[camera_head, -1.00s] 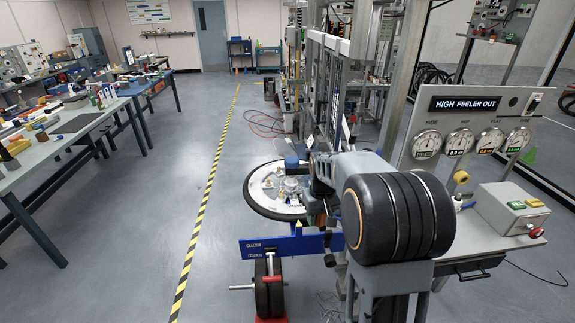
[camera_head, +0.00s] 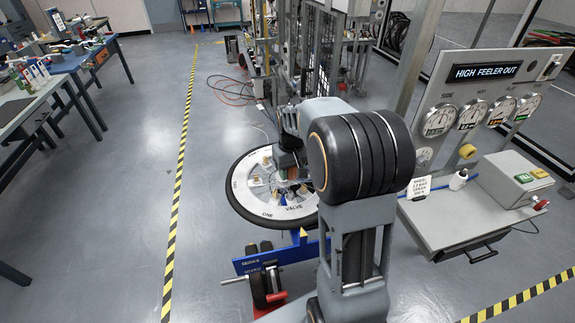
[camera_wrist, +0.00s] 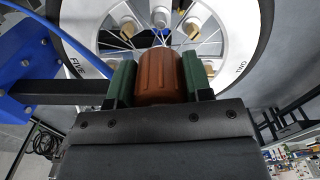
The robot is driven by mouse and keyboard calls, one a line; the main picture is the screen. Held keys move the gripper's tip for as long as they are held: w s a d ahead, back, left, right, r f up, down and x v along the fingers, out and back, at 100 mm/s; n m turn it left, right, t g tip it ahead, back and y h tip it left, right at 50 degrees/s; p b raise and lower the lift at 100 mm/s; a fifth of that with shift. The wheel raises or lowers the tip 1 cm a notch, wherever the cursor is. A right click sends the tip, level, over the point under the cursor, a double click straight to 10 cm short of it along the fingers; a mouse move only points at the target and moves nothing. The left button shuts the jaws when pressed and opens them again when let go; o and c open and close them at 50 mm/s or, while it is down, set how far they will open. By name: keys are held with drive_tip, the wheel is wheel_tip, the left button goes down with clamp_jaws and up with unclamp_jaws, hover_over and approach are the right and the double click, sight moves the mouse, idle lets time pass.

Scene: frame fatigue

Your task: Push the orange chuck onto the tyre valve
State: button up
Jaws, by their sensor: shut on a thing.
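The orange chuck (camera_wrist: 158,76) sits between the green fingers of my gripper (camera_wrist: 159,82) in the wrist view, and the gripper is shut on it. The wheel (camera_head: 240,198) lies with its pale face up in the head view, and my gripper end is over its face. In the wrist view the wheel's white rim (camera_wrist: 231,45) and spokes show beyond the chuck, with the words FIVE and TWO. The head view shows VALVE and ONE lettered on the rim. I cannot make out the tyre valve itself, nor whether the chuck touches it.
A blue bar (camera_head: 262,259) stands in front of the wheel. A blue hose (camera_wrist: 50,28) runs at upper left in the wrist view. The gauge panel (camera_head: 490,95) and a grey side table (camera_head: 433,228) stand right. Floor left of the wheel is clear.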

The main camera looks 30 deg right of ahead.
sight(291, 193)
drive_tip(key=shift+s+a, duration=0.1)
drive_tip(key=shift+s, duration=0.1)
drive_tip(key=shift+f, duration=0.15)
drive_tip(key=shift+f+b, duration=2.2)
drive_tip(key=shift+f, duration=0.55)
drive_tip(key=shift+f, duration=1.8)
idle(0.4)
